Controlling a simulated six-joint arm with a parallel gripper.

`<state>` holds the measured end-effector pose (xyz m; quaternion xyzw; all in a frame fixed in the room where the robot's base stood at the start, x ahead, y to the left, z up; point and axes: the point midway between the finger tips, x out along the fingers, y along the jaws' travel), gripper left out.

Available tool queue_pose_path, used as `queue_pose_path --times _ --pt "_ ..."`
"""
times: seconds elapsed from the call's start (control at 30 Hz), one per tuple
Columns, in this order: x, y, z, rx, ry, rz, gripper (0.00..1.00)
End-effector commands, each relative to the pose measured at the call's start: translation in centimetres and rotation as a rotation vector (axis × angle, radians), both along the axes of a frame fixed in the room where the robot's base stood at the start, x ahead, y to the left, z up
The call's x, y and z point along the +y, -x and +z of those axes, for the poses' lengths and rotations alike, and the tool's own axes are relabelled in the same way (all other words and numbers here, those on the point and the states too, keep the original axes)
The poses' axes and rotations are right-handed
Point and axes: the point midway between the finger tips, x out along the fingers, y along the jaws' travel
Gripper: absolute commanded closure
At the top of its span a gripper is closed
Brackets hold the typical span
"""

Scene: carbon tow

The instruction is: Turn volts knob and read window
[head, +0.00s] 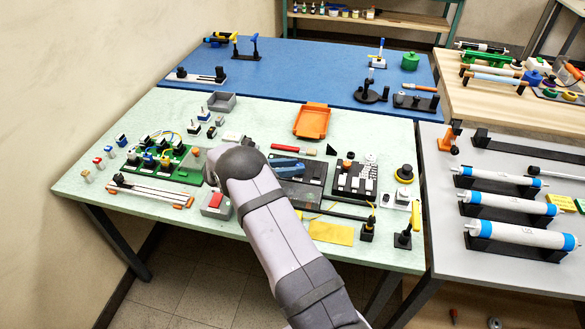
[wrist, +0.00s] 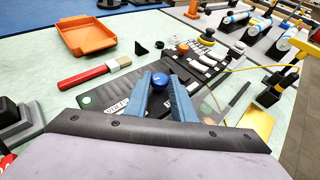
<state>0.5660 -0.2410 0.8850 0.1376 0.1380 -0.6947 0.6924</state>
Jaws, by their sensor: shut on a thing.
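My gripper (wrist: 160,88) has two blue-grey fingers closed on the sides of a round blue knob (wrist: 160,82). The knob sits over a dark panel (wrist: 108,92) with white lettering beside the left finger, partly covered; it seems to read "VOLTS". In the head view my gripper (head: 287,167) is low over the dark panel (head: 303,194), and the knob cannot be made out there. A small grey-green spot (wrist: 86,100) shows at the panel's left end; I cannot tell if it is the window. My fingers and wrist hide much of the panel.
A red-handled brush (wrist: 92,73) and an orange tray (wrist: 88,36) lie beyond the panel. A black board with white blocks (head: 356,178) stands to its right. A red-button box (head: 216,204) is left of my arm. A yellow sheet (head: 331,233) lies near the front edge.

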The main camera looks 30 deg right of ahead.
Motion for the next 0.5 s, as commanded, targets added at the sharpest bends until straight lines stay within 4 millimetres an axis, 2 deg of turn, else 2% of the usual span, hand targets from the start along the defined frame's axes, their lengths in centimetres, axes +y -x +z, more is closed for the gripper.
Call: queue_pose_path --times 0.03,0.07,0.1,0.5 --pt "0.01 -0.04 0.09 -0.001 0.000 0.001 1.00" --pt "0.01 -0.04 0.09 -0.001 0.000 0.001 0.70" --pt "0.02 -0.04 0.08 -0.001 0.000 0.001 0.61" --pt "0.35 -0.05 0.11 -0.002 -0.001 0.001 0.59"
